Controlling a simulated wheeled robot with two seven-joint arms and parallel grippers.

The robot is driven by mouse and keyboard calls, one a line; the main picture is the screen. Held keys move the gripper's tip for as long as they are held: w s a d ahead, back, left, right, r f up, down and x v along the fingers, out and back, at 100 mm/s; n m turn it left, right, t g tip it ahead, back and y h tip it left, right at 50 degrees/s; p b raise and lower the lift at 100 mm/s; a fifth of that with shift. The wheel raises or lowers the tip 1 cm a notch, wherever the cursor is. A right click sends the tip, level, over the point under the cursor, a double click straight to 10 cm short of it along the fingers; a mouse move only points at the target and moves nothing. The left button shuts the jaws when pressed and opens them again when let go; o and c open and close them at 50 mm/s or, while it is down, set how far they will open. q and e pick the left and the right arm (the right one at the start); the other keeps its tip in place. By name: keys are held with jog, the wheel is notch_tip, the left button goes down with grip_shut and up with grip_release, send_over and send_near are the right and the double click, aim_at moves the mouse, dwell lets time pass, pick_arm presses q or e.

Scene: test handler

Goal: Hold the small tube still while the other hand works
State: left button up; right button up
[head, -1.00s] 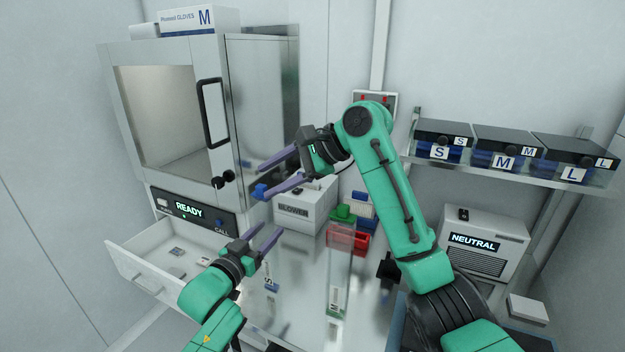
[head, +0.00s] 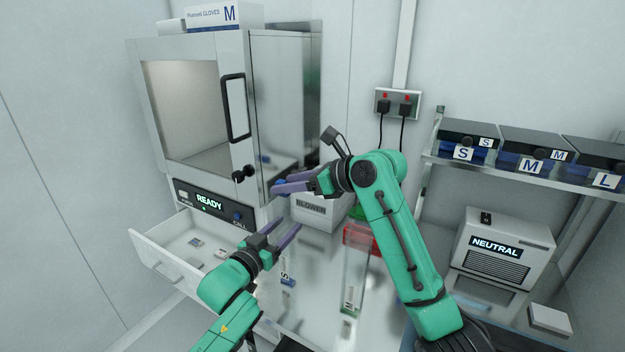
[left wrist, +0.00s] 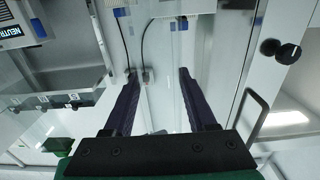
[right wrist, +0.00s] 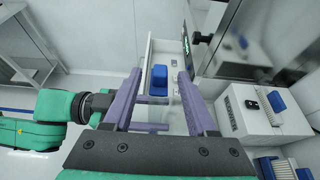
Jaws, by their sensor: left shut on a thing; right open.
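The small tube is clear and upright, with a blue cap (head: 282,184) on top and a blue-and-white S label (head: 287,275) low down. My left gripper (head: 288,232) is shut on its body, below the cap; the clear body is hard to make out between the fingers in the left wrist view (left wrist: 157,75). My right gripper (head: 276,188) is open at cap height. In the right wrist view, the blue cap (right wrist: 158,78) sits between its spread fingers, apparently not gripped. The purple left fingers cross lower down there.
A red bin (head: 358,238) and a white blower box (head: 312,212) are behind. An open drawer (head: 160,262) juts out at left, below the READY panel (head: 209,203).

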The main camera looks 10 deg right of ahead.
jog(key=shift+w+a+f, duration=0.25)
jog(key=shift+w+a, duration=0.05)
jog(key=shift+a, duration=0.1)
grip_shut()
jog(key=shift+r, duration=0.75)
pick_arm(q)
jog(key=shift+f, duration=0.1)
pick_arm(e)
jog(key=shift+r, duration=0.6)
pick_arm(q)
jog(key=o, duration=1.4)
jog(key=shift+o, duration=0.2)
